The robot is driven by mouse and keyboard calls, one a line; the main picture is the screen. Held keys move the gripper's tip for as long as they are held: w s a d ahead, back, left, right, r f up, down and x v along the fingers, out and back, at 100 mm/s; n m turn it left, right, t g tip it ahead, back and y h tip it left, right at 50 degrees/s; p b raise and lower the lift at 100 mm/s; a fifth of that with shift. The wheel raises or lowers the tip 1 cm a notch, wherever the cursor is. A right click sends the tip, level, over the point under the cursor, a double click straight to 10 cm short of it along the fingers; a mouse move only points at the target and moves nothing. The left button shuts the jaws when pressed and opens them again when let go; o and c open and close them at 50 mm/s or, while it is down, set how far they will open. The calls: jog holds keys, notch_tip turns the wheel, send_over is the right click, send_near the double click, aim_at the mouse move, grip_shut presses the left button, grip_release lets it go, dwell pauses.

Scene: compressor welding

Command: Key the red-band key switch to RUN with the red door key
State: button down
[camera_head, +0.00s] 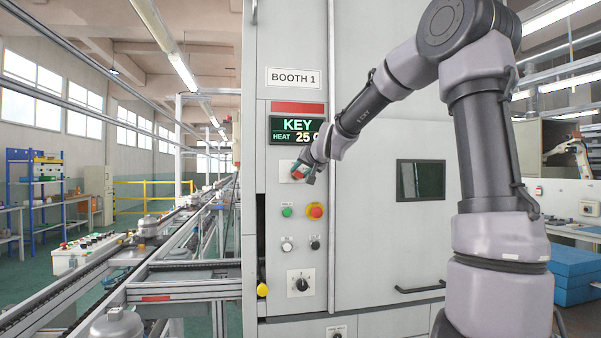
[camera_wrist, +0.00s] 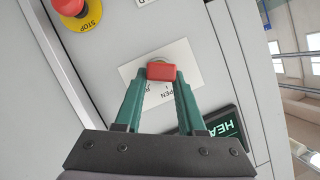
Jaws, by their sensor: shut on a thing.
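My gripper (camera_head: 300,173) is at the front panel of Booth 1, just below the display. In the wrist view its two green fingers (camera_wrist: 159,90) are closed on the red door key (camera_wrist: 168,73), whose red head shows between the tips. The key is in front of a white plate (camera_wrist: 132,74) with partly hidden lettering that includes "OPEN". A round switch edge (camera_wrist: 157,61) shows just behind the key. I cannot tell how deep the key sits in it. The plate also shows beside my gripper in the head view (camera_head: 284,173). No word RUN is readable.
A red band (camera_head: 297,108) runs above the display (camera_head: 292,130), which reads KEY and HEAT 25. A rotary knob (camera_head: 301,284) is lower. A conveyor (camera_head: 140,270) runs at left.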

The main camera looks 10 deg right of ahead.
jog(key=shift+d+f+m, duration=0.15)
jog(key=shift+m, duration=0.15)
jog(key=shift+d+m+y, duration=0.1)
jog(key=shift+m+y, duration=0.4)
jog(key=shift+y, duration=0.1)
jog(key=m+t+y, duration=0.1)
jog(key=m, duration=0.1)
jog(key=shift+f+m, duration=0.1)
jog(key=shift+m, duration=0.2)
jog(key=shift+c, duration=2.1)
grip_release()
